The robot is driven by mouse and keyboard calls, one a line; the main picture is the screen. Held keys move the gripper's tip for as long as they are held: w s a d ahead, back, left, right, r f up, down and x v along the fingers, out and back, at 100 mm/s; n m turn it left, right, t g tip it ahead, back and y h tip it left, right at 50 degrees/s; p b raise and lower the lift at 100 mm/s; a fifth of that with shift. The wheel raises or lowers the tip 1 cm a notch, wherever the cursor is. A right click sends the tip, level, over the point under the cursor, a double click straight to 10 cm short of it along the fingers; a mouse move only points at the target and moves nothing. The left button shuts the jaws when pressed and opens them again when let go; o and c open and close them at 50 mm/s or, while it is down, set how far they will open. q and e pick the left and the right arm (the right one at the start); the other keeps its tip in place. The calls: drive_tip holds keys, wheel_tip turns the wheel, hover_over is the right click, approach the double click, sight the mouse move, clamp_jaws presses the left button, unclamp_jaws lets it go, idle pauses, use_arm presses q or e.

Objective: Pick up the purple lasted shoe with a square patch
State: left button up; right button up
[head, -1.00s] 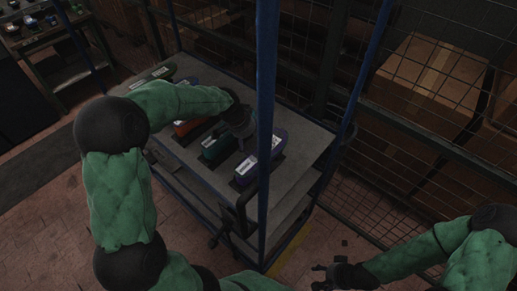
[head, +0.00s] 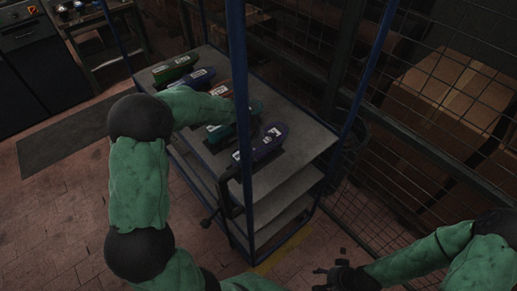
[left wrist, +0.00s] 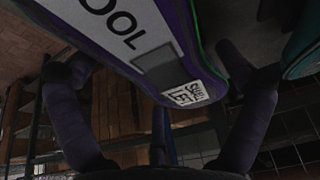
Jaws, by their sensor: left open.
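The purple lasted shoe (head: 268,143) lies at the near right of the cart's top shelf in the head view. The left wrist view shows a purple-edged shoe (left wrist: 205,60) close up, with a grey square patch (left wrist: 160,63) between a long white label and a small "SMALL LEFT" label. My left gripper (left wrist: 160,105) is open, its dark fingers spread to either side of this shoe's end. I cannot tell whether they touch it. My right gripper (head: 335,277) hangs low at the right, away from the cart.
A teal shoe (head: 220,132), an orange one (head: 218,91), a blue-purple one (head: 192,80) and a green one (head: 174,68) stand along the cart (head: 308,142). A blue post (head: 239,90) rises at its near side. Wire mesh racking with boxes (head: 440,90) stands right.

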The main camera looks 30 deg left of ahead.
use_arm(q)
drive_tip(key=shift+s, duration=0.15)
drive_tip(key=c, duration=1.6)
